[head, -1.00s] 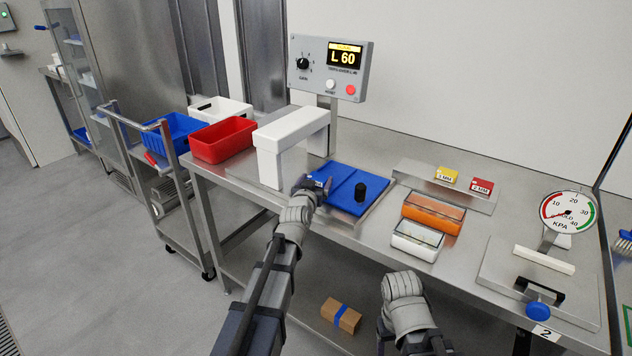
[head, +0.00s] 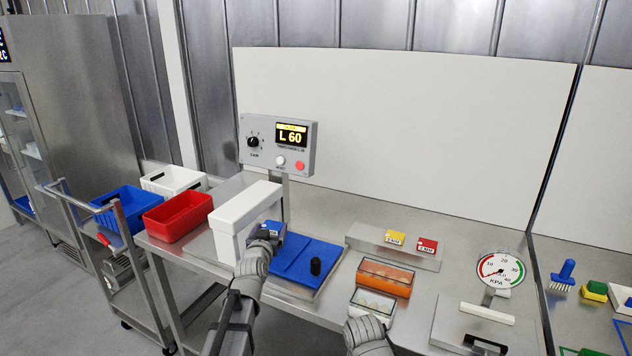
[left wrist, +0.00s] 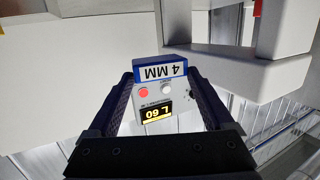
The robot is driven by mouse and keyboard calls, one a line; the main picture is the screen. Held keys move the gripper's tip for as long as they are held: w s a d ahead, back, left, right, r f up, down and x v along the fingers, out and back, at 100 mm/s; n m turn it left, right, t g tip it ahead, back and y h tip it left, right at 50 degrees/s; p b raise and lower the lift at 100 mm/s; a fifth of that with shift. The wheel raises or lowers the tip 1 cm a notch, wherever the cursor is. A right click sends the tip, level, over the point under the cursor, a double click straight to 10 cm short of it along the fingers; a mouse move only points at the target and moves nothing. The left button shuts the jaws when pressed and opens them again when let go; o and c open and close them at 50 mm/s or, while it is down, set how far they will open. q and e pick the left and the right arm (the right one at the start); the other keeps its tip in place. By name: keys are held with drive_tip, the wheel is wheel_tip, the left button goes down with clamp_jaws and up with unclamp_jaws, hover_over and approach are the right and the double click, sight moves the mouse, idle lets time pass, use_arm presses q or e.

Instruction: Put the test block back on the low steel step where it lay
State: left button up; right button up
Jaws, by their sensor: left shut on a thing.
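The test block (head: 276,229) is blue with a white face. In the left wrist view the block (left wrist: 160,72) reads "4 MM", upside down. My left gripper (head: 268,234) is shut on it, holding it in front of the white arch (head: 228,238), by the left end of the blue belt (head: 309,262). The gripper's dark fingers (left wrist: 160,78) flank the block in the left wrist view. The low steel step (head: 375,246) stands to the right, with a yellow block (head: 395,238) and a red block (head: 427,245) on it. Bare step top shows left of the yellow block. Only my right wrist shows, at the bottom.
An orange tray (head: 385,278) and a white tray (head: 373,304) sit before the step. The control box (head: 278,144) rises behind the belt. A pressure gauge (head: 501,269) stands at right.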

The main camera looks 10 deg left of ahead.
use_arm(q)
wheel_tip(320, 180, up, 4)
drive_tip(key=p, duration=0.2)
drive_tip(key=shift+f+p, duration=0.2)
drive_tip(key=shift+p, duration=0.1)
use_arm(e)
wheel_tip(320, 180, up, 4)
drive_tip(key=shift+f, duration=0.2)
use_arm(q)
drive_tip(key=shift+f, duration=0.1)
use_arm(e)
drive_tip(key=shift+f, duration=0.1)
use_arm(q)
drive_tip(key=b, duration=0.5)
hover_over(274, 265)
wheel_tip(274, 265, down, 5)
drive_tip(key=shift+r, duration=0.15)
use_arm(e)
wheel_tip(274, 265, down, 5)
drive_tip(key=shift+r, duration=0.2)
use_arm(q)
wheel_tip(274, 265, down, 10)
drive_tip(key=b, duration=0.9)
drive_tip(key=shift+r, duration=0.2)
use_arm(e)
wheel_tip(274, 265, down, 10)
drive_tip(key=shift+r, duration=0.15)
